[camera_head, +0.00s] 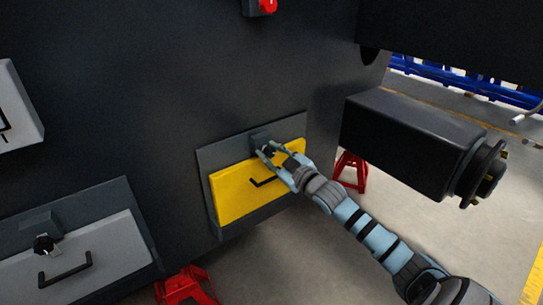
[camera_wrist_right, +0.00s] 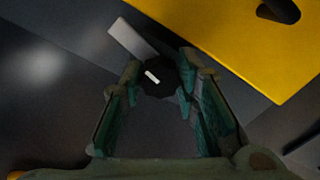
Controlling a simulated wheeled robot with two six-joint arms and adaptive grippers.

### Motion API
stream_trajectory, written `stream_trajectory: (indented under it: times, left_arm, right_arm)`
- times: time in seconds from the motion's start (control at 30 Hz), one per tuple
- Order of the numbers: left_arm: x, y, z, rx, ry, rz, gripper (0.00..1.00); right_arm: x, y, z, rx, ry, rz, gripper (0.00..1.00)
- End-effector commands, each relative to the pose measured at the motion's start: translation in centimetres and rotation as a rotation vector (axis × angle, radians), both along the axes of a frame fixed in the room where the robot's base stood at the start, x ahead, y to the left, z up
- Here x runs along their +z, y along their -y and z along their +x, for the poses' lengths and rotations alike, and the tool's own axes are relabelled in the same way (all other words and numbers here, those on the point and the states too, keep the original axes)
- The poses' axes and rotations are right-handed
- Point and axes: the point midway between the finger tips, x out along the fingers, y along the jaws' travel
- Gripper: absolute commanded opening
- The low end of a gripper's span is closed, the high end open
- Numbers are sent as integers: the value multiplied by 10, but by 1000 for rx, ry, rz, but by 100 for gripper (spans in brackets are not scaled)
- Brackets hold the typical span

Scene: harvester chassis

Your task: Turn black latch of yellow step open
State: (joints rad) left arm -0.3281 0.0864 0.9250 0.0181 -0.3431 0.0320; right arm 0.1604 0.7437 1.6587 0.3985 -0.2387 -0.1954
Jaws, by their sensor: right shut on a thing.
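The yellow step (camera_head: 238,190) is a flat panel in a grey frame on the dark chassis, with a black bar handle (camera_head: 268,182) on its face. The black latch (camera_head: 267,150) sits at the step's top edge, partly hidden by my right gripper (camera_head: 272,152). In the right wrist view the dark round latch (camera_wrist_right: 158,78), with a white mark, lies between the fingertips of my right gripper (camera_wrist_right: 160,92). The right gripper is shut on the latch. The yellow step also shows at the upper right of that view (camera_wrist_right: 225,40). My left gripper is not in view.
A grey drawer panel (camera_head: 110,245) with its own black knob and handle is at the lower left. A black box-shaped part (camera_head: 405,140) juts out right of the step. Red stands (camera_head: 352,172) are on the floor. A red knob (camera_head: 268,6) is above.

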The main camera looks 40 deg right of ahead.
Motion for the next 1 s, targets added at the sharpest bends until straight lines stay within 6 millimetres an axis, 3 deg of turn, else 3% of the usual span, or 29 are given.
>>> stream_trajectory:
  times: [0.4, 0.97, 1.0]
  left_arm:
    - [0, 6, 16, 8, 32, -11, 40]
    - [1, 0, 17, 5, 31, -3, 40]
    - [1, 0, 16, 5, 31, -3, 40]
  right_arm:
    - [-1, 0, 0, -1, -7, -222, 1]
    - [-1, 0, 0, -1, -7, -259, 1]
    - [-1, 0, 0, -1, -7, -259, 30]
